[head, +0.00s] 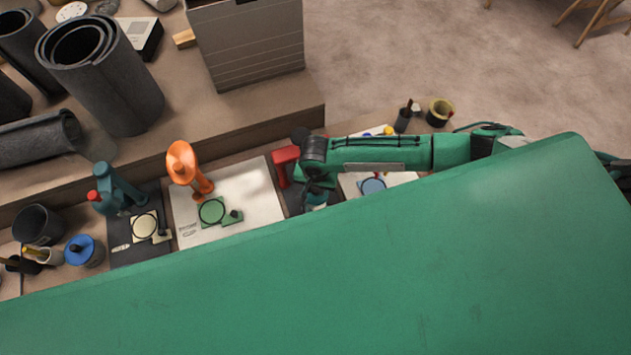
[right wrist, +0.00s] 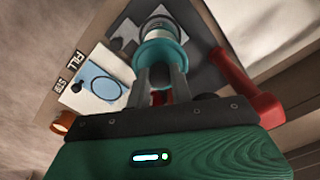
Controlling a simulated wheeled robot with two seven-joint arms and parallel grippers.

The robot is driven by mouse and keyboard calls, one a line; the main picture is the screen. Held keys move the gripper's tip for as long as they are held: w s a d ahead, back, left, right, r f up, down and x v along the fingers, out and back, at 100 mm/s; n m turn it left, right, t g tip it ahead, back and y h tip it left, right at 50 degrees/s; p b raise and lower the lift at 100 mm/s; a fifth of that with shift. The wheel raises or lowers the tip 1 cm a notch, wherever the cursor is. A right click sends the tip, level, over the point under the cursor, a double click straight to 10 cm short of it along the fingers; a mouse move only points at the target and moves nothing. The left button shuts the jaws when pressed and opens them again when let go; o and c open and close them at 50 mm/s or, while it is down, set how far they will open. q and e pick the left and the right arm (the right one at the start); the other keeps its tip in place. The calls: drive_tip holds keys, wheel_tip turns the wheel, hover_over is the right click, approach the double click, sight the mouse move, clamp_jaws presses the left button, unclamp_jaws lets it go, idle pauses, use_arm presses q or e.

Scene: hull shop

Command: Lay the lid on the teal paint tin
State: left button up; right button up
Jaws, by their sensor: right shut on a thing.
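My right gripper (right wrist: 163,72) points down at the dark mat right of centre, its fingers close together. It is shut on what looks like the lid's dark knob (right wrist: 157,97); the fingers hide much of it. A teal round piece (right wrist: 165,55) sits at the fingertips, with a pale cylindrical part (right wrist: 160,28) beyond it. I take this to be the teal paint tin with the lid at its top, but cannot tell whether they touch. In the head view, teal (head: 316,198) shows just below the wrist, mostly hidden. My left gripper is not in view.
A red upright fixture (head: 285,160) stands close beside the right gripper. An orange fixture (head: 181,165) stands on a white sheet (head: 255,205) to the left. A blue lidded tin (head: 84,252) and a dark bucket (head: 38,224) stand far left.

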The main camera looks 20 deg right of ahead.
sight(316, 196)
drive_tip(key=shift+f+b, duration=2.05)
drive_tip(key=shift+b, duration=0.3)
drive_tip(key=shift+f, duration=0.85)
drive_tip(key=shift+p, duration=0.85)
drive_tip(key=shift+f+p, duration=0.3)
drive_tip(key=shift+p, duration=0.3)
idle(0.4)
drive_tip(key=o, duration=1.5)
drive_tip(key=shift+r+p, duration=3.5)
drive_tip(key=shift+p, duration=0.5)
